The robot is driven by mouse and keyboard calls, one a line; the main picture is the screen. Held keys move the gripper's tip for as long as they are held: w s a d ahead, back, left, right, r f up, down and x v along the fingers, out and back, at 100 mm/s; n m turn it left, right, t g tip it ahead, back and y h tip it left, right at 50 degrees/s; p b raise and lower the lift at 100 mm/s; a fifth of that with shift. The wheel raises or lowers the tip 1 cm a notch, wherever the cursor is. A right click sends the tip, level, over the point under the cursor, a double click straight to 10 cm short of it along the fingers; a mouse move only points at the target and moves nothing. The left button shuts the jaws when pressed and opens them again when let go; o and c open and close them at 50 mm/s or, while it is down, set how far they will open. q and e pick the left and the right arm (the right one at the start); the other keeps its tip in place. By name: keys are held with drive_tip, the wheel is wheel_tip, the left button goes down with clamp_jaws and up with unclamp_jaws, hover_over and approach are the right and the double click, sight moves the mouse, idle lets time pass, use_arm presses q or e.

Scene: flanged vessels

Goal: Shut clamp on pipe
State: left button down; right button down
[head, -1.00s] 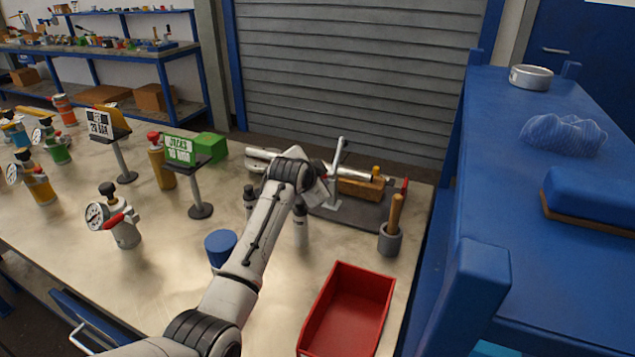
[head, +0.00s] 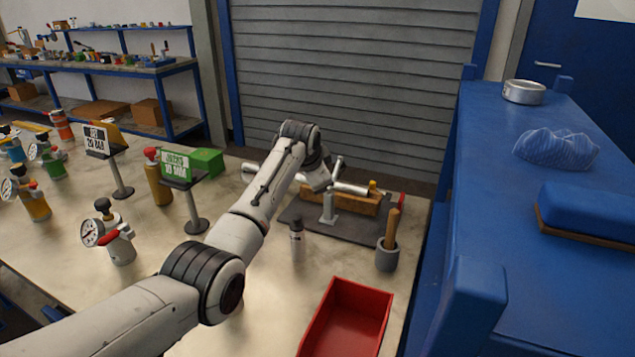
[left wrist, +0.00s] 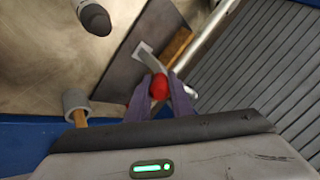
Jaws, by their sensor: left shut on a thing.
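The clamp (head: 329,208) stands on a dark mat (head: 295,215) on the bench, beside the wooden block (head: 345,203) that carries the pale pipe (head: 348,188). In the left wrist view the pipe (left wrist: 208,42) runs diagonally at upper right and the clamp (left wrist: 150,58) reaches toward my fingers. My left gripper (left wrist: 160,94) is shut on the clamp's red handle end (left wrist: 159,86). In the head view my left arm and hand hide the fingers and part of the clamp's handle. My right gripper is not in view.
A grey cup with a wooden handle (head: 387,258) and a red bin (head: 345,318) stand to the right front of the mat. A dark-capped bottle (head: 297,242) stands in front. Sign stands and gauges are at left. A blue rack (head: 500,190) bounds the right side.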

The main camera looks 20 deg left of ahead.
use_arm(q)
drive_tip(key=c, duration=1.6)
unclamp_jaws()
drive_tip(key=v, duration=1)
drive_tip(key=shift+r+b, duration=0.15)
drive_tip(key=shift+b, duration=0.25)
